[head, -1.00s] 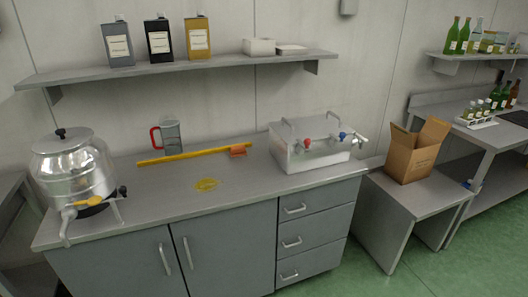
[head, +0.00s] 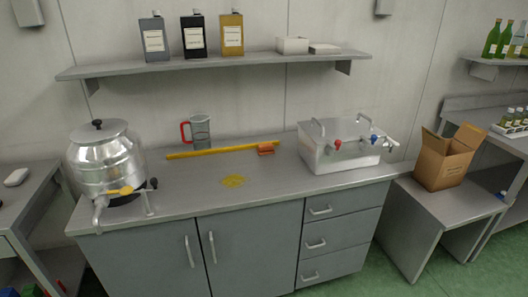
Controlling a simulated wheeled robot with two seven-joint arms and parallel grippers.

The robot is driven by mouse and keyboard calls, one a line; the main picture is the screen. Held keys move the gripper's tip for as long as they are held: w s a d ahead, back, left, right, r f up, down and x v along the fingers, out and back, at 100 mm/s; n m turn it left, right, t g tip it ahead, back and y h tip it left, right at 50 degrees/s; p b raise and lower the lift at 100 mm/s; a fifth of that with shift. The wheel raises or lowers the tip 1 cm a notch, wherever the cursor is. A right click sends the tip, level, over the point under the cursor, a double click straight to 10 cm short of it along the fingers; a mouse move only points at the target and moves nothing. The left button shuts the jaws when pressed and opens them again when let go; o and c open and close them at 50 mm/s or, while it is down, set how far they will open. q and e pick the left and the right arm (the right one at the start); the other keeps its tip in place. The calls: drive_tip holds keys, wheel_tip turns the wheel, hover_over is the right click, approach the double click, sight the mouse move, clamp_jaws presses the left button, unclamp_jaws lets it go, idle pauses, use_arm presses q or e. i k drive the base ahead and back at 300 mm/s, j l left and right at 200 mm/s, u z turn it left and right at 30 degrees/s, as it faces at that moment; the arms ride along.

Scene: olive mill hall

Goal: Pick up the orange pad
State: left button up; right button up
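A small orange pad (head: 266,149) lies on the grey counter (head: 200,190), at the right end of a long yellow stick (head: 215,153). It seems to touch the stick or be fixed to it; I cannot tell which. Neither of my grippers shows in the head view.
A metal urn with a tap (head: 105,165) stands at the counter's left end. A jug with a red handle (head: 200,132) stands behind the stick. A metal box with taps (head: 340,150) is right of the pad. A shelf (head: 210,64) hangs above. A cardboard box (head: 442,165) stands further right.

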sight(264, 150)
drive_tip(key=i+l+z, duration=0.2)
drive_tip(key=i+l, duration=0.15)
drive_tip(key=l, duration=0.2)
drive_tip(key=i+l+z, duration=0.2)
drive_tip(key=i+l, duration=0.15)
drive_tip(key=l, duration=0.15)
